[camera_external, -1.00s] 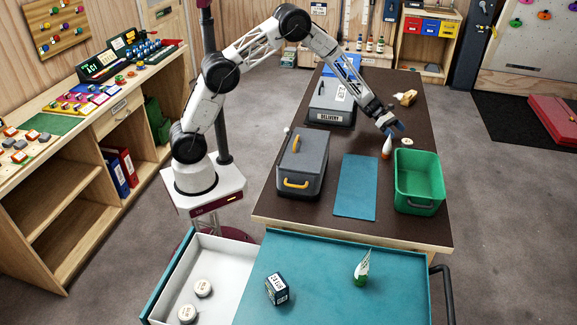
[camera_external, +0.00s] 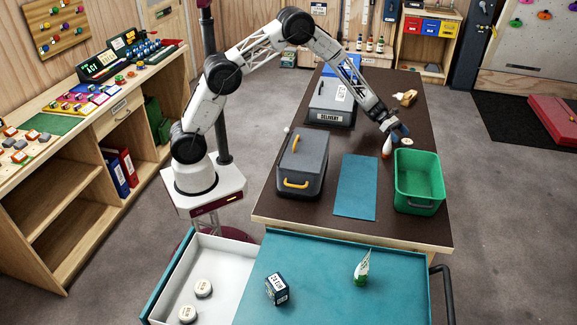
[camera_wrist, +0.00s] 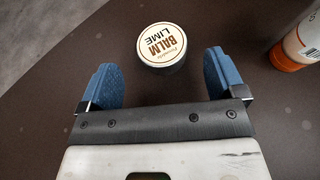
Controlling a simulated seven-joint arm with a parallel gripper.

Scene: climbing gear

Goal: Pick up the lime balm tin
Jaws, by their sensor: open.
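The lime balm tin (camera_wrist: 161,45) is a small round tin with a cream lid reading "BALM LIME". It stands on the dark table in the wrist view, just ahead of and between the blue fingertips. My gripper (camera_wrist: 160,80) is open and empty, with a blue finger on each side. In the external view my gripper (camera_external: 396,133) is low over the table's right side, behind the green bin. The tin (camera_external: 407,140) shows only in part there, next to the fingers.
A white and orange bottle (camera_wrist: 301,42) stands close to the right finger; it also shows in the external view (camera_external: 387,147).

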